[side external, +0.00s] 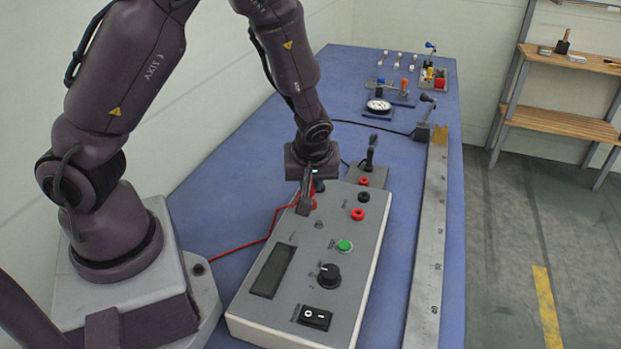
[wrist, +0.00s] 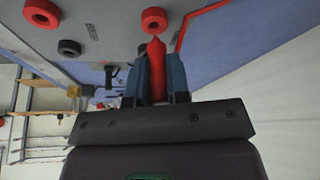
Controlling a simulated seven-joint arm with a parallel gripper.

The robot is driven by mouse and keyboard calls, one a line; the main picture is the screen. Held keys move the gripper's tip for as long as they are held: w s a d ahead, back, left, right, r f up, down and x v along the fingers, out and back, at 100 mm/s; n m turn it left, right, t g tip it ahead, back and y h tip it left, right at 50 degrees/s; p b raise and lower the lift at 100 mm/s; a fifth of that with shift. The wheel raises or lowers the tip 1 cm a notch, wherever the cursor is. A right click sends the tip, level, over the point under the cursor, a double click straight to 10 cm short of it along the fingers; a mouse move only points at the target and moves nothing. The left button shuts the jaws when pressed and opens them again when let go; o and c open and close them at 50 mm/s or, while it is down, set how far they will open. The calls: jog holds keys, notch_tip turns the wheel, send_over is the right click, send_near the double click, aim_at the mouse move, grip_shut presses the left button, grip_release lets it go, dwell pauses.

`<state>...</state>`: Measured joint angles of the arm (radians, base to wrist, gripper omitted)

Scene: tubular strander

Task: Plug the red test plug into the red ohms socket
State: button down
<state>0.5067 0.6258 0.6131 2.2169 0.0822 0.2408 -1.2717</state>
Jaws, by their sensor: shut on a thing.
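My gripper (side external: 306,208) is shut on the red test plug (wrist: 157,72) over the far-left part of the grey meter panel. In the wrist view the plug's pointed tip faces up the picture, just short of a red ring socket (wrist: 154,20); a gap shows between them in the picture. A second red socket (wrist: 42,13) and a black socket (wrist: 69,48) are to the left there. In the side view red sockets (side external: 358,214) and a black one (side external: 363,197) are right of my gripper. Socket labels are too small to read.
The grey meter box (side external: 290,318) carries a dial (side external: 328,275), green button (side external: 344,245) and rocker switch (side external: 314,318). A red lead (side external: 252,242) trails left of it. A steel rail (side external: 428,240) lies right. Clamps and a gauge (side external: 379,105) stand behind.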

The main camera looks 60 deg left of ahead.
jog(key=shift+f, duration=1)
jog(key=c, duration=1)
grip_release()
jog(key=shift+r, duration=0.1)
jog(key=v, duration=1.3)
jog(key=s+d+r+m+g+h, duration=0.1)
jog(key=s+d+r+m+h, duration=0.25)
jog(key=s+d+m, duration=0.6)
jog(key=s+a+r+m+t, duration=0.3)
jog(key=a+r+m+t, duration=0.1)
jog(key=r, duration=0.6)
jog(key=a+t, duration=0.1)
jog(key=a, duration=0.1)
jog(key=shift+a, duration=0.35)
